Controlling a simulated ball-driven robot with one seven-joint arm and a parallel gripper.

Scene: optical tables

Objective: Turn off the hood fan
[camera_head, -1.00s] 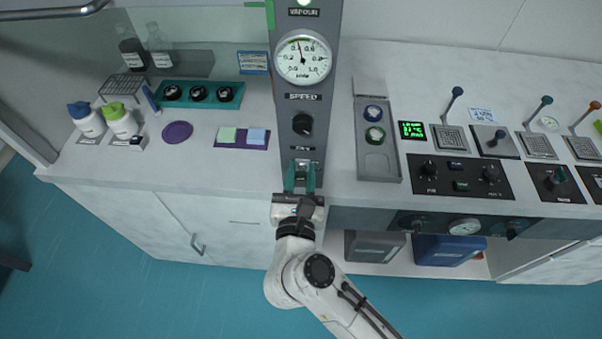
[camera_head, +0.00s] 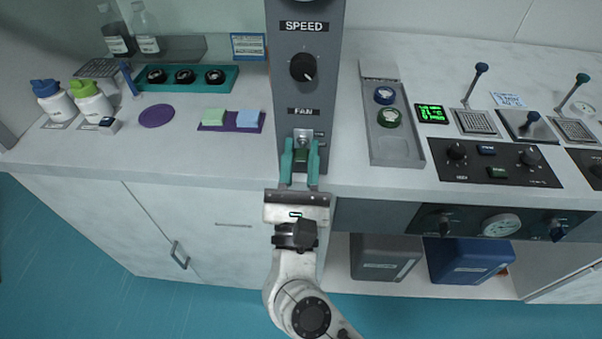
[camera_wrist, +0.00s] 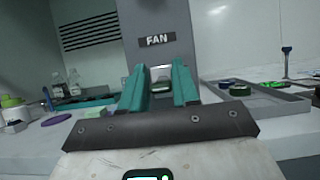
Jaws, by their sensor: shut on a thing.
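The hood's grey control column (camera_head: 276,90) carries a black SPEED knob (camera_head: 303,67) and, below it, a FAN label (camera_head: 303,111). Under that label is the fan switch (camera_head: 303,134), a small metal piece on a light plate. My gripper (camera_head: 300,150) is at the switch with its two teal fingers on either side, shut on the switch's lower part. In the wrist view the fingers (camera_wrist: 160,80) stand below the FAN label (camera_wrist: 157,40), with the switch plate (camera_wrist: 161,72) between their tips. The fingers partly hide the switch, so its exact position is unclear.
To the right are a grey tray (camera_head: 398,150) with two rolls, a green display (camera_head: 432,114) and lever panels. To the left are sticky notes (camera_head: 230,119), a purple disc (camera_head: 156,116) and bottles (camera_head: 90,101). The counter's front edge runs beneath my gripper.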

